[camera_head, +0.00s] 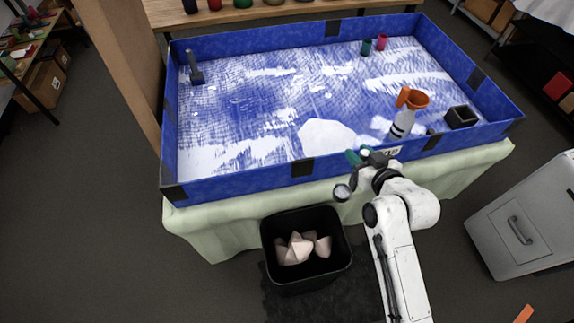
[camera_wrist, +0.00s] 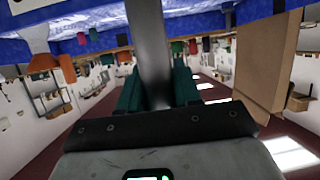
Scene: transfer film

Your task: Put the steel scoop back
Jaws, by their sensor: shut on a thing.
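The steel scoop shows in the head view as a small round grey end (camera_head: 342,192) hanging just outside the near wall of the blue tray (camera_head: 302,168). In the wrist view a dark grey bar (camera_wrist: 150,45), seemingly its handle, runs up between the teal fingers. My gripper (camera_head: 358,157) is shut on it near the tray's front rim; its fingers also show in the wrist view (camera_wrist: 158,92). The scoop's full shape is partly hidden by the gripper and small in view.
A black bin (camera_head: 270,262) with crumpled pale pieces stands below the front edge. The tray holds a bottle (camera_head: 401,124), an orange cup (camera_head: 418,100), a black box (camera_head: 461,116), a dark upright tool (camera_head: 195,72) and a white flat patch (camera_head: 326,137). A cabinet (camera_head: 530,215) stands right.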

